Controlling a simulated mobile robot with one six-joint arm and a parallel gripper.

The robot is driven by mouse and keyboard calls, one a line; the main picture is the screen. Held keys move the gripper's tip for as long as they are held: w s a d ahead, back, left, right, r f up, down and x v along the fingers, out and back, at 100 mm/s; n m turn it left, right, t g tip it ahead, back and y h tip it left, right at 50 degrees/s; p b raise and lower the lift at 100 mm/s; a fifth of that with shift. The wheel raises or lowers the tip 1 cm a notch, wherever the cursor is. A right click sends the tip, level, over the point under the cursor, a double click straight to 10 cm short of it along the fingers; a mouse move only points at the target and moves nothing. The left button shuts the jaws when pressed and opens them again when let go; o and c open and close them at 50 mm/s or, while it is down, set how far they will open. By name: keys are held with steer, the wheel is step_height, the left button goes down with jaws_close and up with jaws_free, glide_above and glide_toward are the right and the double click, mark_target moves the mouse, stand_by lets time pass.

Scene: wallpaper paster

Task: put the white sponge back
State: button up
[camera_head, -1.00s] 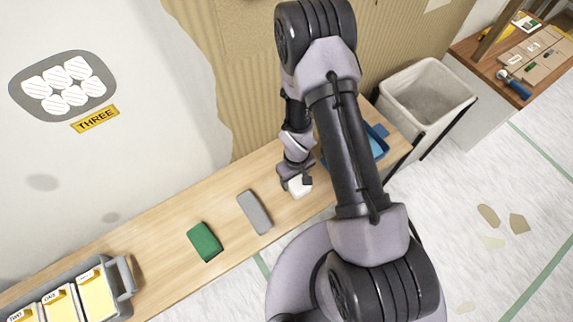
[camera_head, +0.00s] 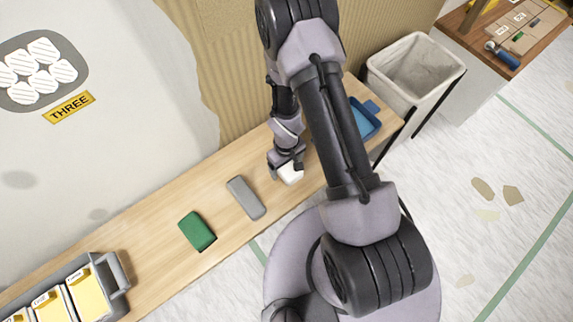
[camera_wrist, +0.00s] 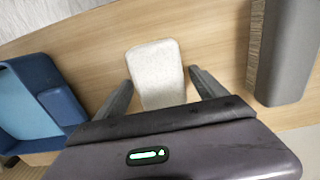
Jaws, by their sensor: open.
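The white sponge (camera_head: 291,174) lies on the wooden bench at the bench end nearest the bin. In the wrist view the white sponge (camera_wrist: 156,72) sits between the two open fingers of my gripper (camera_wrist: 160,88), with a gap on each side. In the head view my gripper (camera_head: 286,168) is low over the sponge and hides part of it. The grey block (camera_head: 245,197) and the green sponge (camera_head: 197,231) lie in a row to the left of the white sponge.
A blue tray (camera_head: 364,119) is on the bench to the right, partly behind my arm. A fabric bin (camera_head: 414,70) stands past the bench end. A caddy of yellow containers (camera_head: 88,293) is at the lower left. The wooden bench (camera_head: 150,232) is clear between the caddy and the green sponge.

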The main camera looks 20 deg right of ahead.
steer(key=w+r+m+t+p, duration=0.15)
steer(key=r+p, duration=0.45)
steer(key=r, duration=1.3)
steer(key=w+r+m+t+p, duration=0.15)
steer(key=r+p, duration=0.45)
steer(key=r, duration=1.3)
steer(key=s+a+r+m+t+y, duration=0.1)
steer(key=s+a+r+m, duration=0.1)
steer(key=s+r, duration=0.6)
steer(key=s+a+r+m+t+y, duration=0.1)
steer(key=s+a+r+m, duration=0.1)
steer(key=s+r, duration=0.5)
step_height(320, 180, up, 4)
steer(key=shift+s+r+m+t, duration=0.15)
steer(key=shift+s+m+t, duration=0.25)
steer(key=shift+m, duration=0.1)
step_height(320, 180, down, 5)
steer(key=b, duration=0.5)
